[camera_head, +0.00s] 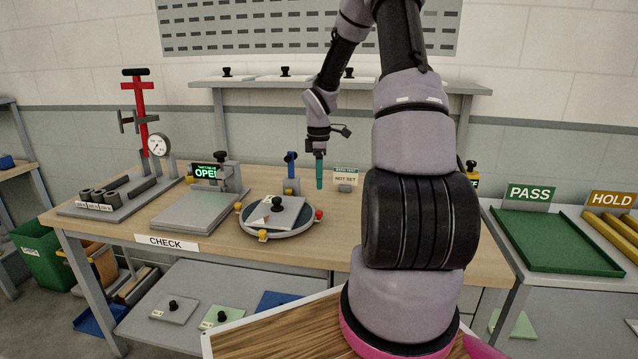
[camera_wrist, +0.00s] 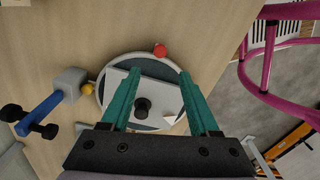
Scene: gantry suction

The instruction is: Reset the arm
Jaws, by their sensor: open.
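My gripper (camera_head: 319,172) hangs above the wooden workbench with its teal fingers pointing down, to the right of a round turntable. In the wrist view my gripper (camera_wrist: 150,88) is open and empty, its two teal fingers spread apart. Between them, below, shows the black knob (camera_wrist: 142,107) of a light plate (camera_wrist: 133,85) on the turntable (camera_wrist: 110,75). In the head view the plate (camera_head: 290,216) lies on the round turntable (camera_head: 303,231), and my gripper is apart from it. My arm reaches up and over from the right foreground.
A blue-handled clamp (camera_head: 291,170) stands behind the turntable. A fixture with an OPEN display (camera_head: 207,171) and a red-handled press (camera_head: 142,110) with a dial stand left. A shelf (camera_head: 262,82) runs behind. A green PASS tray (camera_head: 558,240) is at right.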

